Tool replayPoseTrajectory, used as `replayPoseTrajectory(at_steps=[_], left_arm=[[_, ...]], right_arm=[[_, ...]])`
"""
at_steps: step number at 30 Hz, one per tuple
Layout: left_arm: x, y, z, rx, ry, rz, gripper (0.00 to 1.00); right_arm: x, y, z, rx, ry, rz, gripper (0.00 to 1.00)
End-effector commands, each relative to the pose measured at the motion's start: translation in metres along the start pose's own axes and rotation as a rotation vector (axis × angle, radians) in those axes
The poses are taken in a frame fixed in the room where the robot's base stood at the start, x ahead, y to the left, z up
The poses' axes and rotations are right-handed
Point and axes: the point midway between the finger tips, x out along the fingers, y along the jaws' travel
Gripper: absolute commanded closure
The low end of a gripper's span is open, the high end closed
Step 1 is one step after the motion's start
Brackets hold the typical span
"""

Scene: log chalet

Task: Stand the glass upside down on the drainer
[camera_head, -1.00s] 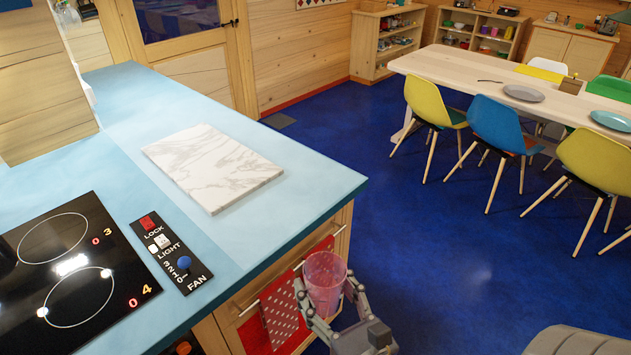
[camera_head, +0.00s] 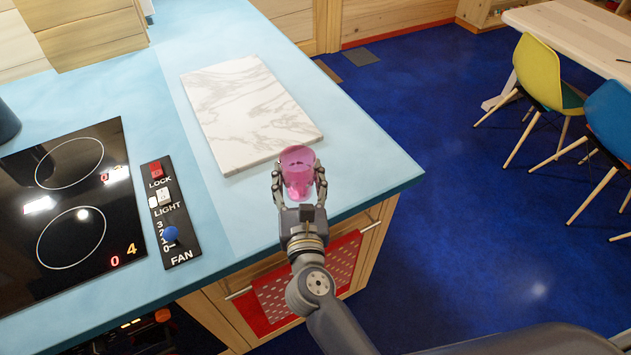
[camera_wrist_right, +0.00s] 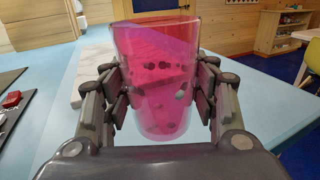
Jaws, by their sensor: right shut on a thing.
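A pink see-through glass (camera_head: 297,162) is held by my right gripper (camera_head: 298,180) over the blue counter, by the near right corner of the marble board. In the right wrist view the glass (camera_wrist_right: 155,70) is upright, wide mouth up and narrower base down, with a finger pressed on each side (camera_wrist_right: 160,92). I cannot tell whether its base touches the counter. I see no drainer in these views. My left gripper is not in view.
The white marble board (camera_head: 245,110) lies on the blue counter (camera_head: 365,165). A black hob (camera_head: 60,200) and a switch panel (camera_head: 168,215) are to the left. A red towel (camera_head: 310,290) hangs on the counter front. Chairs (camera_head: 540,75) stand across the blue floor.

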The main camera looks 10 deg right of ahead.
Motion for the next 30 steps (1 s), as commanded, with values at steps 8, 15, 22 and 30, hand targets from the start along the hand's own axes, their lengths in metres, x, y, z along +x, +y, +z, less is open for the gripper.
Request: replayPoseTrajectory(at_steps=[8, 15, 22, 30], left_arm=[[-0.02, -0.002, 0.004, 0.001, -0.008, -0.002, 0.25], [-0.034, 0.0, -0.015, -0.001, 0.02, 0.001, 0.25], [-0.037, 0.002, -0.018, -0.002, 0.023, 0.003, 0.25], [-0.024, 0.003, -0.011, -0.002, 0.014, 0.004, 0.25]], right_arm=[[0.029, -0.037, 0.003, -0.011, -0.005, 0.002, 0.74], [0.061, -0.093, -0.004, -0.01, -0.005, 0.002, 0.74], [0.081, -0.128, -0.011, -0.006, -0.003, 0.003, 0.74], [0.084, -0.132, -0.038, -0.005, -0.001, 0.004, 0.74]])
